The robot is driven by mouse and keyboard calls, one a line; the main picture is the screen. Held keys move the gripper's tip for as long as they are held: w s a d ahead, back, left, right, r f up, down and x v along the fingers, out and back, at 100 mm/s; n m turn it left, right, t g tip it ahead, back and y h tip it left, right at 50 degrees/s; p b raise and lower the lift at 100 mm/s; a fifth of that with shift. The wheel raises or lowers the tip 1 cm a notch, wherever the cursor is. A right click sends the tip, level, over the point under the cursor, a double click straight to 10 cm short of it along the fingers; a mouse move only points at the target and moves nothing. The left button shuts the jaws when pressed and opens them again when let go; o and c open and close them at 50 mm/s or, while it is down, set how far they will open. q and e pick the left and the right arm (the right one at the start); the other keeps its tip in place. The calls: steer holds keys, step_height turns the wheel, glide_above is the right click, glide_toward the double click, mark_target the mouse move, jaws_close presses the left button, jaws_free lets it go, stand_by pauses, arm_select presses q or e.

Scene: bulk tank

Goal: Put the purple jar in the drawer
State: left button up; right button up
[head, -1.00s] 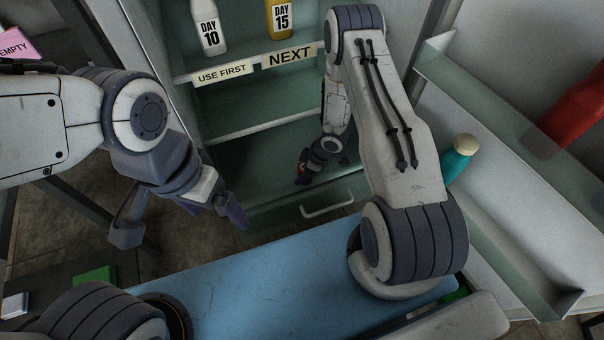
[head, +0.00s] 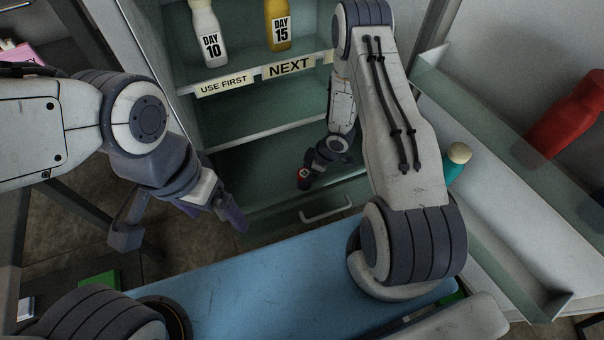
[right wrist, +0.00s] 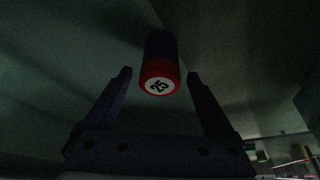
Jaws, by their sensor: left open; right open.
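A dark jar with a red cap marked 25 (right wrist: 158,70) shows in the right wrist view; its body is too dark to tell if it is purple. A small red and dark thing (head: 304,178), apparently the same jar, shows low in the cabinet in the head view. My right gripper (right wrist: 159,76) is open, its fingers apart on either side of the jar's cap with gaps showing. The drawer (head: 280,217) has a pale handle (head: 327,208) and is at the cabinet's bottom. I cannot tell whether the jar rests inside it. My left gripper (head: 182,222) is open and empty, left of the drawer.
A white DAY 10 bottle (head: 208,35) and a yellow DAY 15 bottle (head: 280,25) stand on the shelf labelled USE FIRST and NEXT. A blue surface (head: 270,275) lies in front.

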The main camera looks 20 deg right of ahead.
arm_select(q)
step_height(320, 180, up, 5)
steer(key=p, duration=0.3)
steer(key=shift+f+p, duration=0.1)
steer(key=shift+p, duration=0.25)
arm_select(e)
steer(key=v, duration=0.8)
steer(key=b+x, duration=0.7)
steer(key=x, duration=0.5)
steer(key=shift+f+b, duration=0.25)
steer(key=shift+b, duration=0.05)
step_height(320, 180, up, 4)
steer(key=p, duration=0.2)
steer(key=shift+r+p, duration=0.1)
steer(key=shift+p, duration=0.2)
arm_select(q)
step_height(320, 180, down, 5)
steer(key=shift+f, duration=0.1)
